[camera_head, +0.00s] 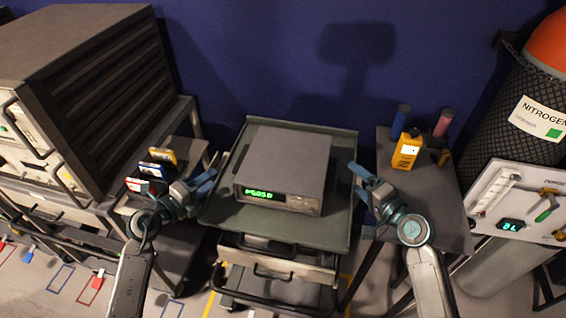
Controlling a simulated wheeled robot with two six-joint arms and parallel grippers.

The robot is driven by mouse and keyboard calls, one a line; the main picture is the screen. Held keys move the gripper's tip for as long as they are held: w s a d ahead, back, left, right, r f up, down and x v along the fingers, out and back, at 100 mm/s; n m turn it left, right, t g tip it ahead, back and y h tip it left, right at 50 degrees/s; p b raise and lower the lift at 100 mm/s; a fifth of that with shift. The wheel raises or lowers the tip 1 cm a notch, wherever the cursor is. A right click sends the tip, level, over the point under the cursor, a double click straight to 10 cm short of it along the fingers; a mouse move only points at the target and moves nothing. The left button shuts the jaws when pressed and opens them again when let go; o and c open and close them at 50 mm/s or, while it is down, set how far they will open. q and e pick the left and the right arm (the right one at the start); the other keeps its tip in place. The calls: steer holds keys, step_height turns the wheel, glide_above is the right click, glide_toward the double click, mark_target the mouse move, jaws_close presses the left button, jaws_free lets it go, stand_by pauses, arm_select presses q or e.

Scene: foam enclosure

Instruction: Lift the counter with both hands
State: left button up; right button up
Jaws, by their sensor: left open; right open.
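The counter (284,162) is a grey box with a green lit display on its front face. It sits flat on the top tray of a cart (340,207) in the middle of the head view. My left gripper (208,182) is open and empty, to the left of the counter by the cart's left edge. My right gripper (354,176) is open and empty, to the right of the counter by the cart's right edge. Neither gripper appears to touch the counter.
A large dark rack unit (75,80) stands at the left. Several small coloured boxes (160,156) lie near my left arm. A right side table (440,215) holds a yellow meter (407,150) and small cylinders. A netted nitrogen cylinder (515,110) stands far right. A blue wall (270,60) is behind.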

mark_target(240, 158)
arm_select(q)
steer(key=shift+s+d+r, duration=0.1)
arm_select(e)
steer(key=shift+s, duration=0.15)
arm_select(q)
steer(key=shift+d, duration=0.1)
steer(key=x, duration=1)
steer(key=shift+w, duration=0.4)
arm_select(e)
steer(key=x, duration=1.1)
steer(key=shift+r, duration=0.1)
arm_select(q)
steer(key=shift+d, duration=0.1)
jaws_close()
arm_select(e)
steer(key=shift+d, duration=0.1)
steer(key=c, duration=0.9)
jaws_close()
arm_select(q)
steer(key=shift+r, duration=0.2)
arm_select(e)
steer(key=shift+r, duration=0.3)
